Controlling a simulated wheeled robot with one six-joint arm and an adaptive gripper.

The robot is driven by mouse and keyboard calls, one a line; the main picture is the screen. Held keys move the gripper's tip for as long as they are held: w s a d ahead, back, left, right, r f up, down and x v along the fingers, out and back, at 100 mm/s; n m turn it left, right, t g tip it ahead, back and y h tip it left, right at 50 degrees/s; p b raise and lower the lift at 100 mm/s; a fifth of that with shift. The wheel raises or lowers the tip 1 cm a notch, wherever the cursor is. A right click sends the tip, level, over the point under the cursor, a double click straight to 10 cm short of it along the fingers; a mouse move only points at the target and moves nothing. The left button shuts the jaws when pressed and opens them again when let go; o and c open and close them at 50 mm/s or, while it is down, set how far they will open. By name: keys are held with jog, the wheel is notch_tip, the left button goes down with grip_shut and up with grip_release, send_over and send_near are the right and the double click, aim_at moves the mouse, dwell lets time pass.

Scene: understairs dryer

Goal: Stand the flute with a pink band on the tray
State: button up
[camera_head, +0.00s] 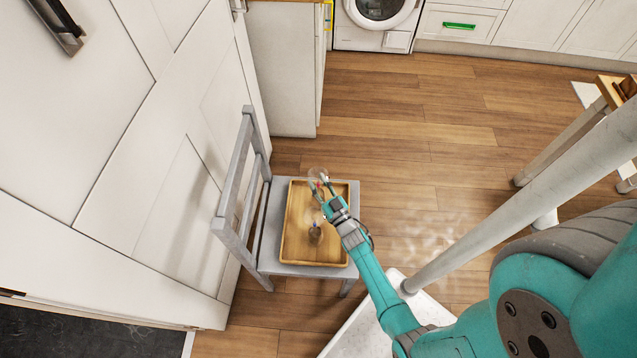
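A wooden tray (299,252) with a raised rim lies on the seat of a grey chair. My gripper (321,184) is above the tray's far part, its fingers pointing away from me. A clear, glassy shape (318,173) shows at the fingertips, near the tray's far rim. I cannot tell whether it is held or stands behind the fingers. Another small glassy object (315,235) is on the tray, left of my wrist. A small red spot shows at the fingers, but I cannot make out a pink band on either glass.
The grey chair (276,222) has its back on the left, close to white panelled doors (165,150). A white washer or dryer (376,18) and cabinets stand at the back. Pale table or stool legs (562,148) are at right. The wooden floor (430,130) between is clear.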

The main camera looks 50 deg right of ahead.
jog(key=shift+r, duration=0.15)
jog(key=v, duration=0.7)
jog(key=shift+s, duration=0.25)
jog(key=shift+a, duration=0.15)
